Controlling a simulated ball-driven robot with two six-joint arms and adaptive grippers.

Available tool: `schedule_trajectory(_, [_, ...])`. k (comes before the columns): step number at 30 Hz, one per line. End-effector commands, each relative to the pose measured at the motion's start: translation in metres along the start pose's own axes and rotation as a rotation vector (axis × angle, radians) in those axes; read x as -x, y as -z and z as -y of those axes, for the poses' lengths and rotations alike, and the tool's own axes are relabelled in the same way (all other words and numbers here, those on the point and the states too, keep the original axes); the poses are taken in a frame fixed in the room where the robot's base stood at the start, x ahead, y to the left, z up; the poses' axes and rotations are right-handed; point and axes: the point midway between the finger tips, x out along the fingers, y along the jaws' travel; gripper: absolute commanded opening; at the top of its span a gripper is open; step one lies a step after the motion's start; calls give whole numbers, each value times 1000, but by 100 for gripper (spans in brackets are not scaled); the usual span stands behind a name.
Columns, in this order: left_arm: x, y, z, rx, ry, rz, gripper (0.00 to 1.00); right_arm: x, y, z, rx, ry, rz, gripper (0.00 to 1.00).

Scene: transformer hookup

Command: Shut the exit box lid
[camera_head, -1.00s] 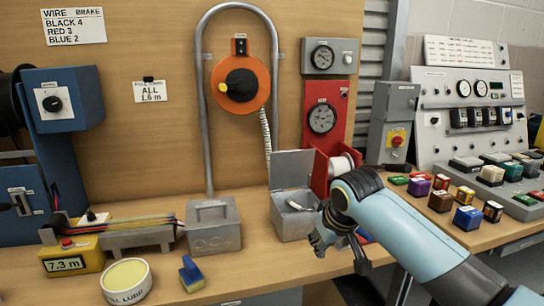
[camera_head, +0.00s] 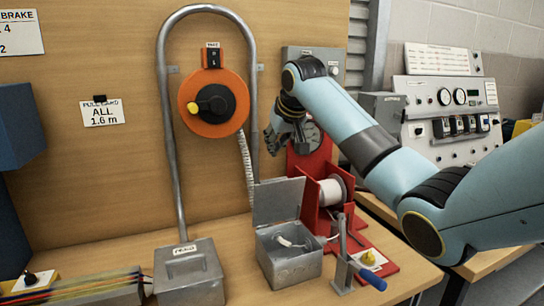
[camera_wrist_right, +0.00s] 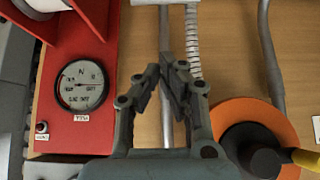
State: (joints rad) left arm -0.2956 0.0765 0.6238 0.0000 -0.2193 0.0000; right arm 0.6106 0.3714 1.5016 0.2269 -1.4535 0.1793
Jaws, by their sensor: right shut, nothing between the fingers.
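An open grey metal box (camera_head: 289,262) stands on the bench, with white cord ends inside. Its lid (camera_head: 278,201) stands upright at the back edge; I take this for the exit box. My right gripper (camera_head: 273,140) is raised above and behind the lid, in front of the backboard, touching nothing I can see. In the right wrist view the right gripper (camera_wrist_right: 168,68) has its fingertips together and holds nothing. My left gripper is out of view.
A second grey box (camera_head: 188,275) with its lid down stands to the left. The red stand with a white spool (camera_head: 331,191) and a blue-handled lever (camera_head: 372,279) are close on the right. The orange reel (camera_head: 213,103) hangs on the backboard above, a white flexible conduit (camera_head: 246,170) below it.

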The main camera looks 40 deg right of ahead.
Motion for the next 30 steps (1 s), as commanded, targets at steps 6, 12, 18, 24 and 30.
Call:
schedule_trajectory(6, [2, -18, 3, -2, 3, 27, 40, -39, -1, 1, -1, 1, 4, 0])
schedule_trajectory(12, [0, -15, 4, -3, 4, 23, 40, -74, -1, 1, 0, 0, 3, 0])
schedule_trajectory(18, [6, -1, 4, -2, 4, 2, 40, -86, -7, 0, 2, 0, 1, 0])
schedule_trajectory(24, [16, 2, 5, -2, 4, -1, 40, -72, -24, 0, 2, -1, 0, 0])
schedule_trajectory(30, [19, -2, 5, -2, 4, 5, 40, -66, -32, 1, 2, 0, 0, 0])
